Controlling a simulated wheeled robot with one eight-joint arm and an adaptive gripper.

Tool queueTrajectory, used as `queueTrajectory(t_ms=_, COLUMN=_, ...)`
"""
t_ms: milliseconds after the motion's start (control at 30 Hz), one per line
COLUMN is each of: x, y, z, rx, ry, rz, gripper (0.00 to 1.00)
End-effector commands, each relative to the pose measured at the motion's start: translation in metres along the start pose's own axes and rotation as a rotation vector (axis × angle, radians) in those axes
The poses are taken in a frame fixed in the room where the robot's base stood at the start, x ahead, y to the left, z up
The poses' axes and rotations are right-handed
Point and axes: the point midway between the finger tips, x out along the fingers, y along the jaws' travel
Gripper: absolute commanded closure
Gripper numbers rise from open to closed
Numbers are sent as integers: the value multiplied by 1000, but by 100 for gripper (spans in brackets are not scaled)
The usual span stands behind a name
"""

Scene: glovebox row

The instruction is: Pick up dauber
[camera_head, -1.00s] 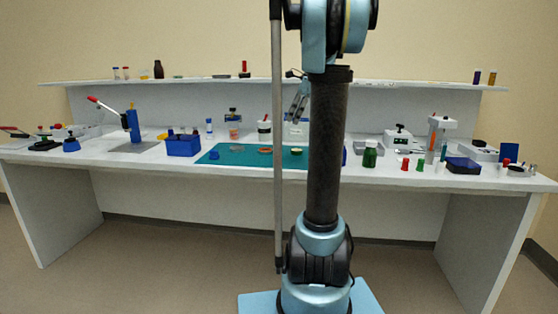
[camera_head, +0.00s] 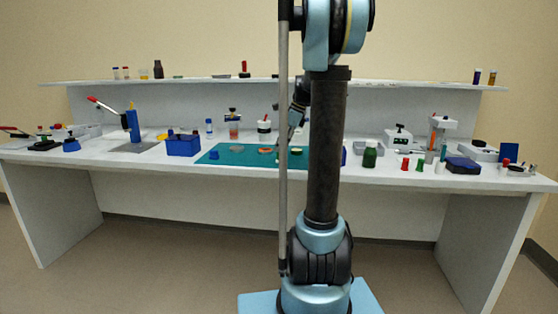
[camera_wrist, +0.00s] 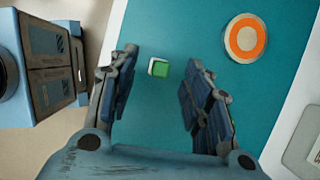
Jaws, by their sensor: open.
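A small green and white piece (camera_wrist: 161,69), perhaps the dauber, is on the teal mat (camera_wrist: 185,25) in the wrist view. It appears between the fingertips of my gripper (camera_wrist: 161,60), which is open with nothing held. I cannot tell the height left between the fingertips and the piece. In the head view, a small round green and cream thing (camera_head: 296,152) on the mat may be the same piece. My gripper (camera_head: 295,118) hangs above that part of the mat, partly hidden by my arm.
An orange disc with a pale rim (camera_wrist: 245,38) lies on the mat to the right. A blue bin (camera_head: 183,146) stands left of the mat, and a dark green bottle (camera_head: 370,154) stands right. White jars are behind. The mat around the piece is clear.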

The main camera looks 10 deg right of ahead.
Motion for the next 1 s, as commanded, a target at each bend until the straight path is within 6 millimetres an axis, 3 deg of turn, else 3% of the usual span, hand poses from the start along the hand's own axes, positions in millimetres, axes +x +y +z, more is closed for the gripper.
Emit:
queueTrajectory(t_ms=300, x=37, y=-2, z=-2, rx=-2, ry=0, rz=0, gripper=55)
queueTrajectory(t_ms=567, x=39, y=-2, z=-2, rx=-1, ry=0, rz=0, gripper=55)
queueTrajectory(t_ms=767, x=39, y=-2, z=-2, rx=-1, ry=0, rz=0, gripper=89)
queueTrajectory(t_ms=1000, x=39, y=-2, z=-2, rx=-1, ry=0, rz=0, gripper=90)
